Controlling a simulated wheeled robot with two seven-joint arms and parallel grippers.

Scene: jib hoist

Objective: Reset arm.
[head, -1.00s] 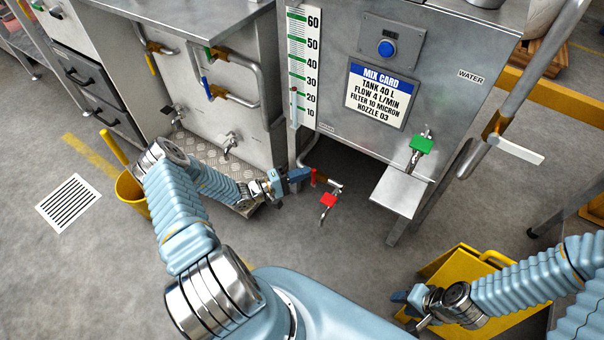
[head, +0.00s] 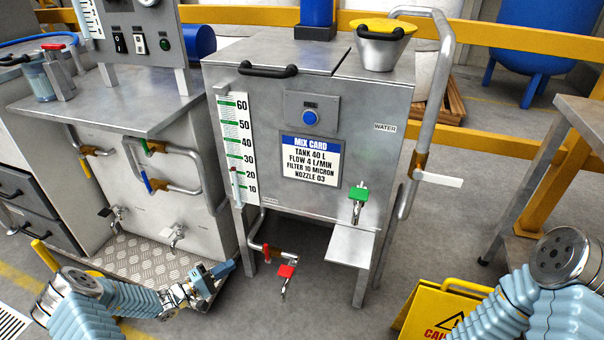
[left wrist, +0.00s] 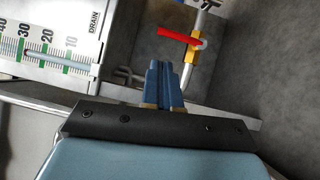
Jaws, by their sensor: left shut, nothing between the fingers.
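My left gripper (head: 224,272) is shut and empty, low in front of the grey mix tank (head: 255,62). In the left wrist view its two blue fingers (left wrist: 165,84) lie together with nothing between them. The gripper is left of the drain tap with the red handle (head: 287,271) and apart from it.
The yellow caution sign (head: 440,308) stands on the floor beside my right arm. A grey table (head: 590,118) stands at the right. The tank has a green-handled tap (head: 359,193) above a small shelf (head: 350,245). A steel cabinet (head: 150,208) stands left.

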